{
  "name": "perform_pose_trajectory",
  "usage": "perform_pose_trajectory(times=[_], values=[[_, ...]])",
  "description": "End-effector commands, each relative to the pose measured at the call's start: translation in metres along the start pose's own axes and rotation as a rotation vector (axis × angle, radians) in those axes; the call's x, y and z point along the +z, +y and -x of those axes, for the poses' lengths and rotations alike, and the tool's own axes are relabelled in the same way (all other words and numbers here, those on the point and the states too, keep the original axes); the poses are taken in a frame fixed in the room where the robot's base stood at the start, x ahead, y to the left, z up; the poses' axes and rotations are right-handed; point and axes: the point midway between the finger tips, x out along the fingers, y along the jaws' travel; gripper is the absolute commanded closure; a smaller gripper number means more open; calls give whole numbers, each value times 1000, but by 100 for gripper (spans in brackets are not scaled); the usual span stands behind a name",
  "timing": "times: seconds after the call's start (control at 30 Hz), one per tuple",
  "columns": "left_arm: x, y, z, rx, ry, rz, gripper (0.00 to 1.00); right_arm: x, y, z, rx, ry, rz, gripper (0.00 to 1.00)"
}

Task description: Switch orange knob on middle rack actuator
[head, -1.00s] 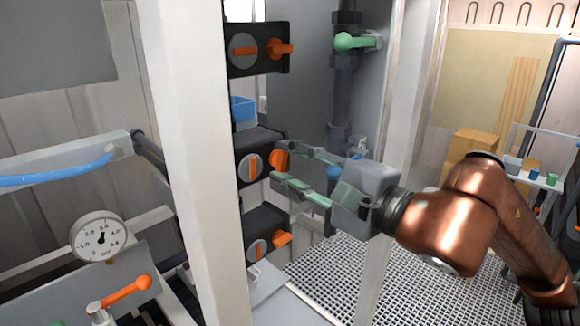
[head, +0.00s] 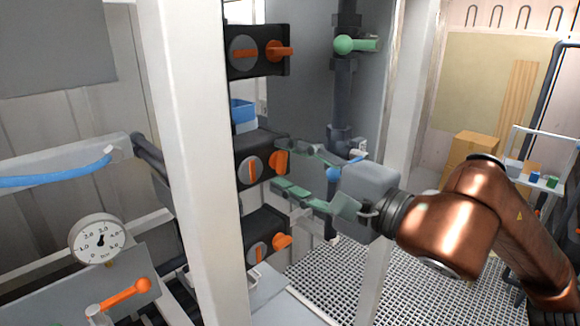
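The middle rack actuator (head: 267,150) is a black box behind the white post. Its front has a grey disc with an upright orange bar (head: 252,171) and, right of it, an orange knob (head: 281,161) whose long side looks roughly upright. My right gripper (head: 283,166) comes in from the right with its green-padded fingers spread wide. One finger is above the knob's right side and the other is below it. Nothing is gripped between them; whether a finger touches the knob or box I cannot tell. My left gripper is not in view.
Similar actuators sit above (head: 257,51) and below (head: 262,238), with orange knobs. The white post (head: 195,160) stands close left of the rack. A green-handled valve (head: 356,44) is behind. A pressure gauge (head: 98,239) and an orange lever (head: 126,295) are at lower left.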

Motion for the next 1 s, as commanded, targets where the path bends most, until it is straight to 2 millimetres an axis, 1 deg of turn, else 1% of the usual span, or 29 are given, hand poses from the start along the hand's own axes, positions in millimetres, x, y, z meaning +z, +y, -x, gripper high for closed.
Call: perform_pose_trajectory(times=[0.23, 0.3, 0.43, 0.57, 0.8, 0.9, 1.0], values=[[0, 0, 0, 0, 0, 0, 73, 0, 0, 0, 0, 0, -1, 52], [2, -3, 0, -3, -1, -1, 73, 0, 0, 1, -1, 0, -1, 52], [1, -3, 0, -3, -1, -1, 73, -1, -1, 10, -2, 1, 0, 52], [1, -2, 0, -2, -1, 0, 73, -2, 0, 31, -2, 3, 1, 52], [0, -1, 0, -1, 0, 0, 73, -2, 0, 82, -1, 4, -1, 52], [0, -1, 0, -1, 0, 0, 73, -2, 0, 98, -1, 4, -1, 52], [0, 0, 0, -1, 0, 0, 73, -2, 0, 110, -1, 3, -1, 52]])
